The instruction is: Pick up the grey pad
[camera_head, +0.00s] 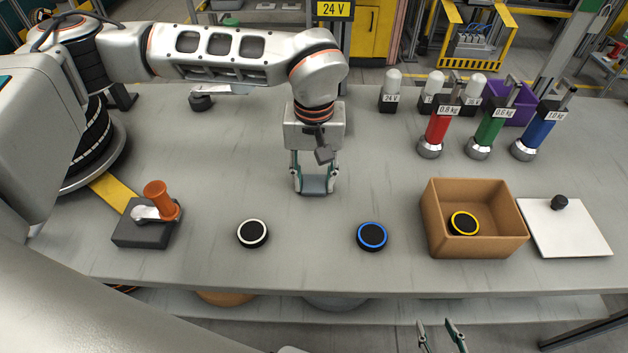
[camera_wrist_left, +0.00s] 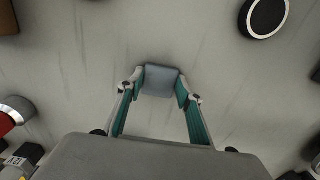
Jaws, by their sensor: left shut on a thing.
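The grey pad (camera_head: 316,186) is a small, flat, blue-grey square. It is between the fingertips of my left gripper (camera_head: 314,180), near the middle of the table. In the left wrist view the pad (camera_wrist_left: 161,81) spans the gap between the two green fingers of my left gripper (camera_wrist_left: 160,88), which touch its sides. My left gripper is shut on the pad and points down. I cannot tell whether the pad touches the table or is just above it. My right gripper (camera_head: 441,330) shows at the bottom edge, fingers apart and empty, in front of the table.
A white-ringed puck (camera_head: 252,233) and a blue-ringed puck (camera_head: 372,236) lie in front. A brown box (camera_head: 490,246) holds a yellow-ringed puck (camera_head: 464,223). An orange-handled clamp (camera_head: 147,236) stands left. Red (camera_head: 437,130), green (camera_head: 489,132) and blue (camera_head: 538,134) tools stand back right.

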